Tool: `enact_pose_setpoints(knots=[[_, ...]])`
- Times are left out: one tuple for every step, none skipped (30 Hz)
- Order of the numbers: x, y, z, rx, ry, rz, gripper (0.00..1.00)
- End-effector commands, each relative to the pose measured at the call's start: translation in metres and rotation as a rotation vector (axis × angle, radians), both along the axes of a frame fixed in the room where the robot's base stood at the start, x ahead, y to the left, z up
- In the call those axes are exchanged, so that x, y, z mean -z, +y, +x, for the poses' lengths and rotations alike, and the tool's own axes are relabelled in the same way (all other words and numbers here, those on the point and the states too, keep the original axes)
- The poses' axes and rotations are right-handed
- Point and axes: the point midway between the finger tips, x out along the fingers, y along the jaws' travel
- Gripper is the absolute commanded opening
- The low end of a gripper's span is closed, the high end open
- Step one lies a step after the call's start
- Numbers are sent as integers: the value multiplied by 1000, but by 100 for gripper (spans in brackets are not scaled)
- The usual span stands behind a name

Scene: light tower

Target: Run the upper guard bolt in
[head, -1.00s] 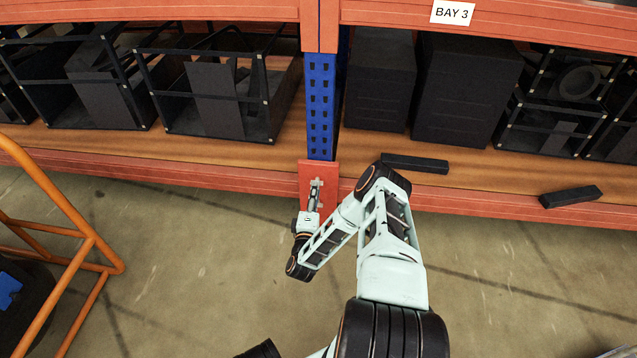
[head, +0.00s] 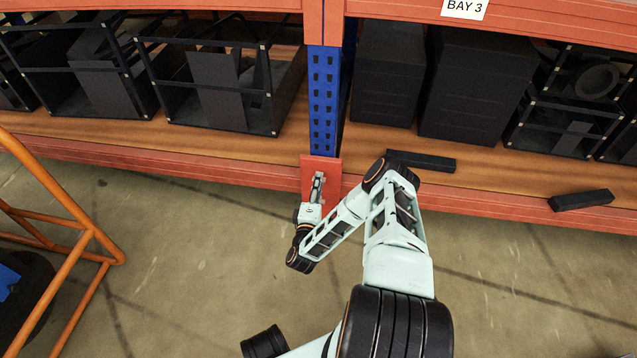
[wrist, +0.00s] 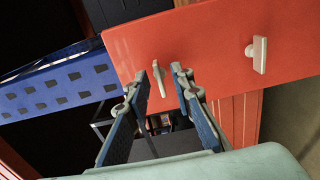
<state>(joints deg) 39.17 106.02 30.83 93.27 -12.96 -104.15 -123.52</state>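The red-orange guard plate (wrist: 215,35) fills the upper right of the wrist view and meets the blue post. In the head view the guard plate (head: 308,170) is at the foot of that post. The upper guard bolt (wrist: 158,78), a pale grey tab-like piece nearer the post, stands out from the plate. A second, lower bolt (wrist: 258,56) stands to its right in the wrist view. My gripper (wrist: 154,86) is open, with the upper bolt showing between its fingertips; contact cannot be told. In the head view my gripper (head: 317,185) is in front of the plate, largely hiding the bolts.
The blue post (head: 323,100) rises above the plate between shelf bays. Dark bars (head: 422,161) and boxes (head: 387,85) lie on the wooden shelf at right. Black frame crates (head: 225,90) stand at left. An orange tubular frame (head: 85,245) is on the floor at left.

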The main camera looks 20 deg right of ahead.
Motion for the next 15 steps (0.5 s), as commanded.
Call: enact_pose_setpoints(knots=[[0, 0, 0, 0, 0, 0, 22], [0, 0, 0, 0, 0, 0, 18], [0, 0, 0, 0, 0, 0, 14], [0, 0, 0, 0, 0, 0, 11], [0, 0, 0, 0, 0, 0, 7], [0, 0, 0, 0, 0, 0, 3], [0, 0, 0, 0, 0, 0, 0], [0, 0, 0, 0, 0, 0, 0], [0, 0, 0, 0, 0, 0, 0], [0, 0, 0, 0, 0, 0, 0], [0, 0, 0, 0, 0, 0, 0], [0, 0, 0, 0, 0, 0, 0], [0, 0, 0, 0, 0, 0, 0], [0, 0, 0, 0, 0, 0, 0], [0, 0, 0, 0, 0, 0, 0]])
